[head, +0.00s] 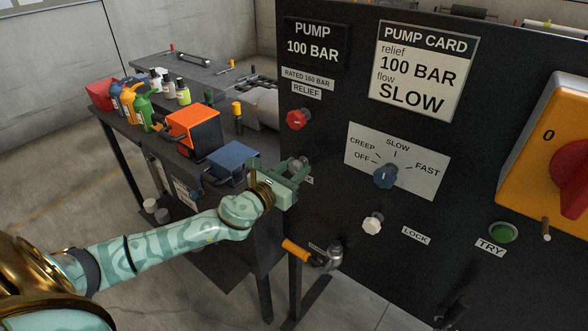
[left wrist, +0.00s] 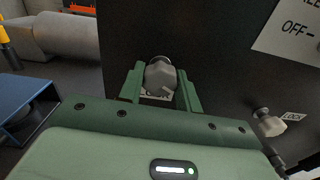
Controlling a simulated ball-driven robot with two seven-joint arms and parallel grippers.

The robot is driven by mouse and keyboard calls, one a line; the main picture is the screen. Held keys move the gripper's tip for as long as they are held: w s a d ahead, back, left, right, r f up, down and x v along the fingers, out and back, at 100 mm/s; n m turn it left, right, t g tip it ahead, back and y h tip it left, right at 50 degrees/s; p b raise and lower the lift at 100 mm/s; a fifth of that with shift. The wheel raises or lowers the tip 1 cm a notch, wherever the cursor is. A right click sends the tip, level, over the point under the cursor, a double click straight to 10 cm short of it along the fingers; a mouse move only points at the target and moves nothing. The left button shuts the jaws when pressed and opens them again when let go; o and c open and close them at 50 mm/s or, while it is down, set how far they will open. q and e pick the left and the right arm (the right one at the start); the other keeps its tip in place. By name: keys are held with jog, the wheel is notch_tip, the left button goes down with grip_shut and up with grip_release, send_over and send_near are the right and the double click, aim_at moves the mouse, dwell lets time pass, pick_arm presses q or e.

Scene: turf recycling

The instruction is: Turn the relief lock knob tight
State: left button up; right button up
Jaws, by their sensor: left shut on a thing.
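My left gripper (head: 298,172) is at the dark panel, below the red relief knob (head: 297,119). In the left wrist view its two green fingers (left wrist: 160,90) stand on either side of a grey faceted knob, the relief lock knob (left wrist: 160,77), and are shut on it. In the head view the fingers partly cover this knob (head: 296,162), and the label by it is mostly hidden. How tight the knob is cannot be told. My right gripper is not in view.
A pale lock knob (head: 373,224) with a LOCK label sits lower right, under the blue flow selector (head: 385,175). A green TRY button (head: 503,233) and a red rotary switch (head: 572,178) are further right. A bench (head: 185,155) with bottles and boxes stands left.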

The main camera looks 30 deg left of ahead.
pick_arm(q)
jog(key=n+p, duration=0.1)
jog(key=n, duration=0.3)
jog(key=shift+r, duration=0.1)
jog(key=n+p, duration=0.1)
jog(key=n, duration=0.2)
jog(key=n+p, duration=0.2)
jog(key=n, duration=0.3)
jog(key=shift+r, duration=0.1)
jog(key=n+p, duration=0.2)
jog(key=n, duration=0.4)
jog(key=n+p, duration=0.2)
jog(key=n, duration=0.1)
jog(key=shift+n+p, duration=0.35)
jog(key=shift+n, duration=0.05)
jog(key=shift+n+p, duration=0.45)
jog(key=shift+n, duration=0.45)
jog(key=shift+f, duration=0.2)
